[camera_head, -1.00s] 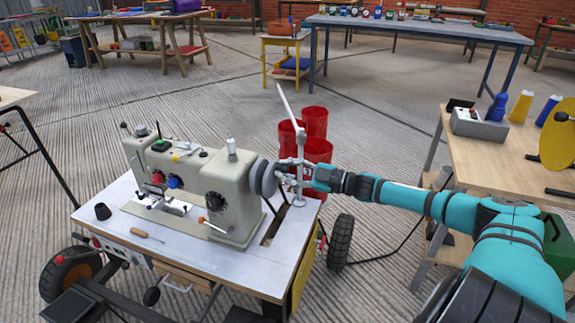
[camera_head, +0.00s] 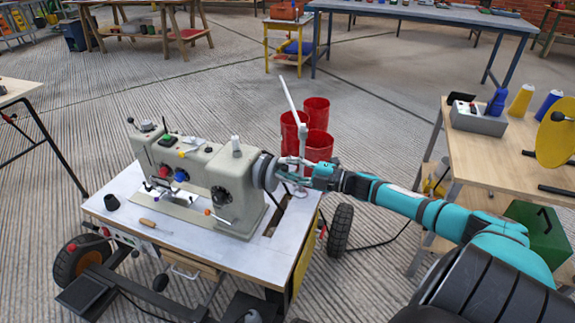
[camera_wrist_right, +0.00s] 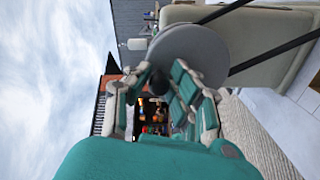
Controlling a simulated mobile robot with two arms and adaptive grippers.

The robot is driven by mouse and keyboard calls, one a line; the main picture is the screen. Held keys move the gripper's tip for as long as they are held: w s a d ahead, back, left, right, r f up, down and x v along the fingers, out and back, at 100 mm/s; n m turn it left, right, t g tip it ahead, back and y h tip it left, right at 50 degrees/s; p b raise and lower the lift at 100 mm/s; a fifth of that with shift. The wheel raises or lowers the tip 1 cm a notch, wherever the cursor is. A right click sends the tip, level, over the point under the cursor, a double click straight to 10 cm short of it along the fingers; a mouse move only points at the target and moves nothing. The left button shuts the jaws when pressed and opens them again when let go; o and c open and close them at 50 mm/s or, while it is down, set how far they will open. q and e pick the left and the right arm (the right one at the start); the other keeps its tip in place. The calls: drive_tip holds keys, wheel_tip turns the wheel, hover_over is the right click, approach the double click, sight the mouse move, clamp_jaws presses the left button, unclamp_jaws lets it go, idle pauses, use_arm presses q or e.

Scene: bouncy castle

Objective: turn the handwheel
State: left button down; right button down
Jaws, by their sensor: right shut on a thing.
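The handwheel (camera_head: 264,171) is a grey disc on the right end of a cream sewing machine (camera_head: 225,185), which stands on a white-topped wheeled table. My right gripper (camera_head: 288,173) is at the wheel's outer face, with its teal arm coming in from the right. In the right wrist view, the grey handwheel (camera_wrist_right: 195,50) shows close up, partly covered by my fingers. A dark round knob (camera_wrist_right: 158,82) lies between the fingers of the right gripper (camera_wrist_right: 160,90), which is shut on it. My left gripper is not in view.
Red cylinders (camera_head: 318,118) stand behind the machine, near a thin white upright lever (camera_head: 290,97). A wooden bench (camera_head: 500,155) with a grey box and cones is at the right. A dark slot (camera_head: 275,215) cuts the tabletop below the wheel.

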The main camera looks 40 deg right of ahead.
drive_tip(key=shift+a, duration=0.1)
idle(0.4)
drive_tip(key=c, duration=1.2)
unclamp_jaws()
drive_tip(key=shift+s, duration=0.15)
drive_tip(key=v, duration=1.2)
drive_tip(key=shift+f, duration=0.1)
